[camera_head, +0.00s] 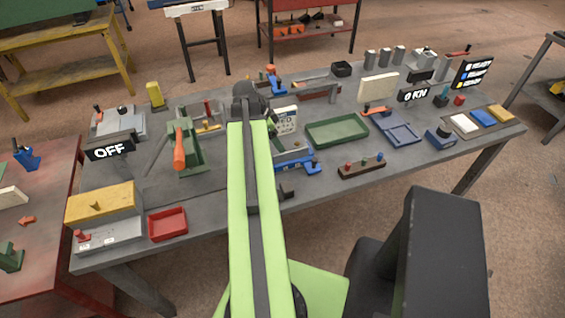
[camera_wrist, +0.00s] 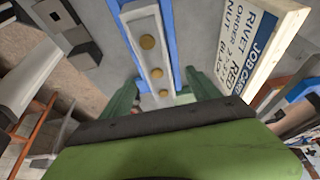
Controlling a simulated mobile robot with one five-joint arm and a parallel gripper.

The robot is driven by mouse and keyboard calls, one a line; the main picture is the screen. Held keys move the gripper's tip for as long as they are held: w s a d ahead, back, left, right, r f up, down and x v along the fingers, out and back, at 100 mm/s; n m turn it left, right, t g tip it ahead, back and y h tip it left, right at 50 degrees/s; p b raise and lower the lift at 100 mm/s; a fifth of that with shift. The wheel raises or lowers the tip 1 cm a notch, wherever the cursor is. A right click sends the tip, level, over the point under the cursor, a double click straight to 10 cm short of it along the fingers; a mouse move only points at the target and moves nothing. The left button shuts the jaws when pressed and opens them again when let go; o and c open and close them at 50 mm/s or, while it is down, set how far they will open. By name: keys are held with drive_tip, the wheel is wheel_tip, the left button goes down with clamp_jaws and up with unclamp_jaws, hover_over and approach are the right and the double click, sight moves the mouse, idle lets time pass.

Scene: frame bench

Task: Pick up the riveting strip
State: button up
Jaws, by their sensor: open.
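The fixture also shows in the head view (camera_head: 302,161), partly hidden by my arm. My gripper (camera_wrist: 163,97) is open; its two green fingers show on either side of the strip's near end. I cannot tell how far above the strip they are. In the head view the dark end of my arm covers the fingers.
A job card (camera_wrist: 258,45) stands close to the right of the fixture. A green tray (camera_head: 337,132) and a brown block with coloured pegs (camera_head: 362,168) lie to the right. A green press with an orange handle (camera_head: 180,150) and a red tray (camera_head: 167,224) are to the left.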

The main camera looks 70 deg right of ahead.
sight(298, 149)
drive_tip(key=shift+s+d+f, duration=0.1)
drive_tip(key=shift+f, duration=0.15)
drive_tip(key=b+x, duration=0.5)
drive_tip(key=shift+s+a+f, duration=0.1)
drive_tip(key=shift+a+f, duration=0.15)
drive_tip(key=shift+r, duration=0.15)
clamp_jaws()
